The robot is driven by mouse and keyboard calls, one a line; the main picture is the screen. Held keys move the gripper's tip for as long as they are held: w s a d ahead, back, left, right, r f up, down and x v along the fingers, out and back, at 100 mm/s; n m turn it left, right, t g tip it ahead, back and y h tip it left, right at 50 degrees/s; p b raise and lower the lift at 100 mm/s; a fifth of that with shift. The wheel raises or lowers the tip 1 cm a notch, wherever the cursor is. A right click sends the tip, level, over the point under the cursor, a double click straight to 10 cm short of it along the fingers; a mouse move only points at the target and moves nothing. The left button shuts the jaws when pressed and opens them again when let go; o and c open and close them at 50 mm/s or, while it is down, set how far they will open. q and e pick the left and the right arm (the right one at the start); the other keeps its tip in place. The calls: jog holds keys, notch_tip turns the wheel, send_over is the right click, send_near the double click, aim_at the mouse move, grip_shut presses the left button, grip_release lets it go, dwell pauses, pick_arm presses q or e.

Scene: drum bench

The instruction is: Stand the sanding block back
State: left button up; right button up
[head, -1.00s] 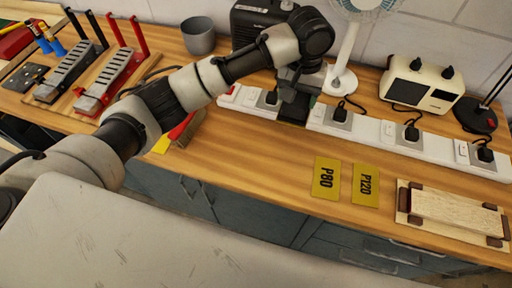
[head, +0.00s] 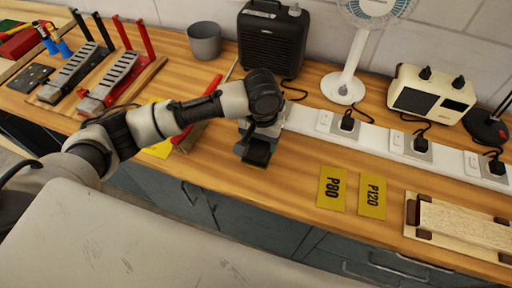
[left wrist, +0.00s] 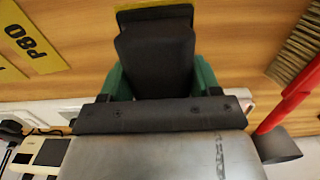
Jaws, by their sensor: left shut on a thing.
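The sanding block, a dark block (head: 258,152), is in my left gripper (head: 257,140) near the bench's middle, left of the P80 card (head: 332,188). In the left wrist view, the dark block (left wrist: 154,60) sits between the green-sided jaws of my left gripper (left wrist: 155,85), with an olive-yellow edge at its far end. The jaws are shut on it. I cannot tell whether its underside touches the bench. My right gripper is not in view.
A yellow P120 card (head: 372,196) lies beside the P80 card. A white power strip (head: 385,137) runs behind, with a black heater (head: 272,40) and fan (head: 345,85). A red-handled brush (left wrist: 298,92) lies left of the gripper. A wooden board (head: 462,225) lies at right.

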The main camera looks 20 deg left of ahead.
pick_arm(q)
jog(key=shift+s+a+f, duration=0.4)
jog(key=shift+a, duration=0.05)
notch_tip(320, 180, down, 3)
jog(key=shift+f+p, duration=0.15)
jog(key=shift+p, duration=0.3)
jog(key=shift+f, duration=0.35)
jog(key=shift+f, duration=0.2)
